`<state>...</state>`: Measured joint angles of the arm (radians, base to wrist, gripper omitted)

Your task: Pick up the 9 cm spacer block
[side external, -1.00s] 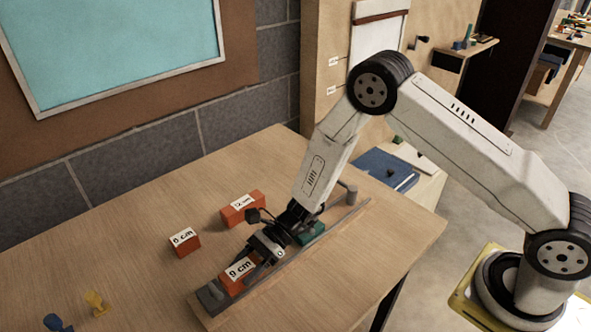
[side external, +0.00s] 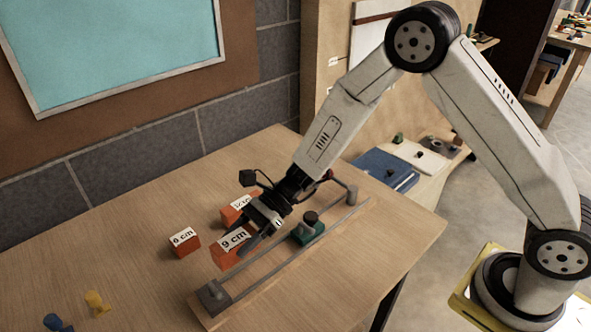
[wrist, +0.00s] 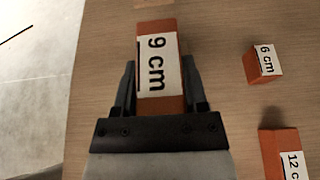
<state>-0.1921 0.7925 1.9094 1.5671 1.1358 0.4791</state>
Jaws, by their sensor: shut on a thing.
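The 9 cm spacer block (side external: 229,250) is orange-red with a white label reading "9 cm". My gripper (side external: 262,235) is shut on it and holds it above the table, beside the rail fixture (side external: 270,262). In the wrist view the block (wrist: 158,70) sits between the two fingers of my gripper (wrist: 160,88), its label facing the camera and its far end sticking out past the fingertips.
The 6 cm block (side external: 184,243) stands on the table to the left. The 12 cm block (side external: 233,212) is just behind the held block, partly hidden. A green slider with a dark knob (side external: 307,230) sits on the rails. Yellow (side external: 96,302) and blue (side external: 57,323) pieces lie at front left.

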